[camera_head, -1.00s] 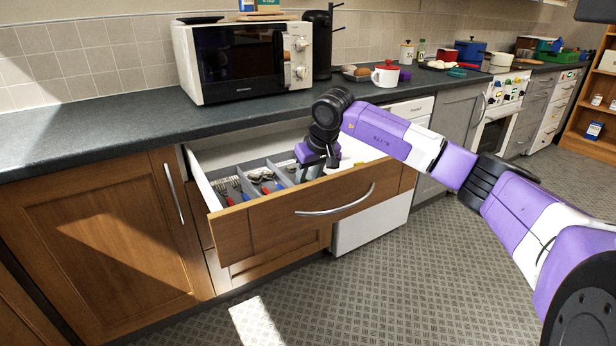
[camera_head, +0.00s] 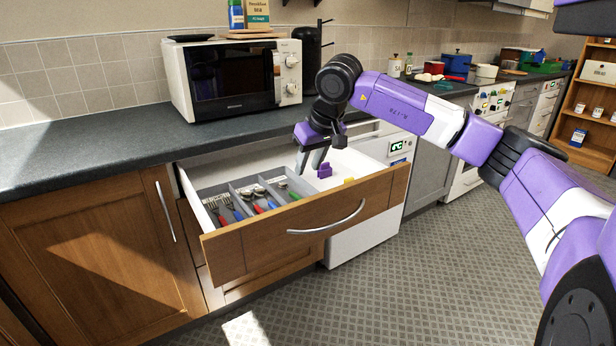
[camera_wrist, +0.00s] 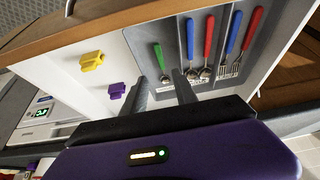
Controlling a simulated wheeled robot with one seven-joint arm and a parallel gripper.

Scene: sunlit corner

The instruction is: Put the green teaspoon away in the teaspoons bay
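The green teaspoon (camera_wrist: 159,57) lies in the end bay of the grey cutlery tray (camera_wrist: 174,22), on the left of the tray in the wrist view. In the head view its green handle (camera_head: 283,185) shows in the tray's right-hand bay. My gripper (camera_head: 309,164) is above the open drawer (camera_head: 270,243). Its two fingers are apart with nothing held between them, and in the wrist view my gripper (camera_wrist: 162,88) has its fingertips near the spoon's bowl end. Bay labels are too small to read.
Red- and blue-handled spoons (camera_wrist: 209,36) and forks (camera_wrist: 233,32) lie in the other bays. A yellow block (camera_wrist: 92,60) and a purple block (camera_wrist: 117,91) sit on the drawer floor beside the tray. A microwave (camera_head: 235,78) stands on the worktop (camera_head: 90,158) behind.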

